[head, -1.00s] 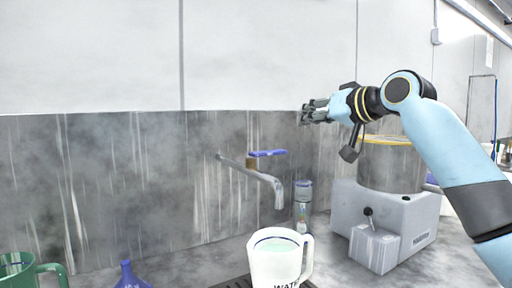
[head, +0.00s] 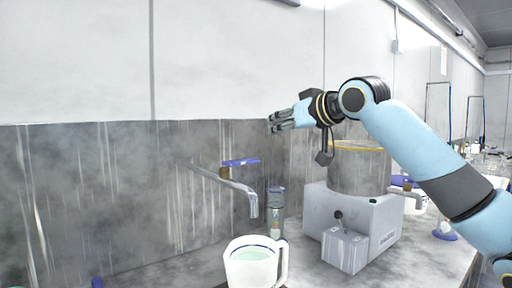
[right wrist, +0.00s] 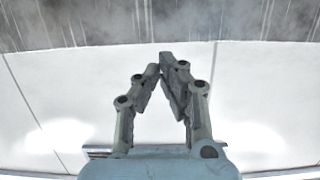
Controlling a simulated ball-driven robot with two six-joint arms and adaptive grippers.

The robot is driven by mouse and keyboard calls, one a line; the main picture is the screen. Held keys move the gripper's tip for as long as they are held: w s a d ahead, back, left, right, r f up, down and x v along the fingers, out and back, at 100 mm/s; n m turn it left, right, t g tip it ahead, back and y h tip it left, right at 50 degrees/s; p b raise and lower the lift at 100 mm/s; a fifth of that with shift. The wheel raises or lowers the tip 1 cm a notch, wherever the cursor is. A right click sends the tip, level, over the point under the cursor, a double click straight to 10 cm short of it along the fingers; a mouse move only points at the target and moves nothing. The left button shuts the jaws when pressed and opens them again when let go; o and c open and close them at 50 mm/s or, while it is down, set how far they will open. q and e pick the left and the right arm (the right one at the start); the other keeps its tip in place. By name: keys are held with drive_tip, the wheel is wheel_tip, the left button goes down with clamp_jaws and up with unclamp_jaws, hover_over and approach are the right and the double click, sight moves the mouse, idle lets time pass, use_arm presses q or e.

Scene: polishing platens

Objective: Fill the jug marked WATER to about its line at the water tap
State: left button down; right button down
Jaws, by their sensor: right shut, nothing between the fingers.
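The white jug (head: 240,270) stands at the bottom of the head view, below the spout of the water tap (head: 243,188). Pale greenish liquid shows inside it, below the rim. Its front is cut off by the picture edge, so its label and line are hidden. The tap has a blue lever (head: 240,162) on top; I see no stream between spout and jug. My right gripper (head: 272,123) is shut and empty, raised above and right of the tap, apart from it. In the right wrist view its fingertips (right wrist: 167,66) meet before the wall. My left gripper is out of view.
A grey machine (head: 350,225) with a steel drum (head: 358,170) stands right of the tap, below my right arm. A clear bottle (head: 275,205) stands between them. A stained backsplash (head: 100,190) closes off the back. A white container (head: 414,203) stands farther right.

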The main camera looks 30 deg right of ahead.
drive_tip(key=p, duration=0.2)
hover_over(259, 160)
drive_tip(key=shift+w+a+f, duration=0.1)
drive_tip(key=shift+a+f, duration=0.15)
drive_tip(key=shift+f, duration=0.25)
drive_tip(key=shift+w+a+f, duration=0.1)
drive_tip(key=shift+a+f, duration=0.1)
drive_tip(key=shift+f, duration=0.25)
wheel_tip(259, 160, down, 3)
drive_tip(key=shift+s+r, duration=0.1)
drive_tip(key=shift+d+f, duration=0.15)
drive_tip(key=shift+f, duration=0.6)
drive_tip(key=f+m, duration=0.1)
drive_tip(key=d+f+m+y, duration=0.1)
drive_tip(key=f, duration=0.1)
drive_tip(key=shift+f+m, duration=0.1)
drive_tip(key=shift+m, duration=0.3)
drive_tip(key=shift+f, duration=0.25)
drive_tip(key=shift+a+r, duration=0.1)
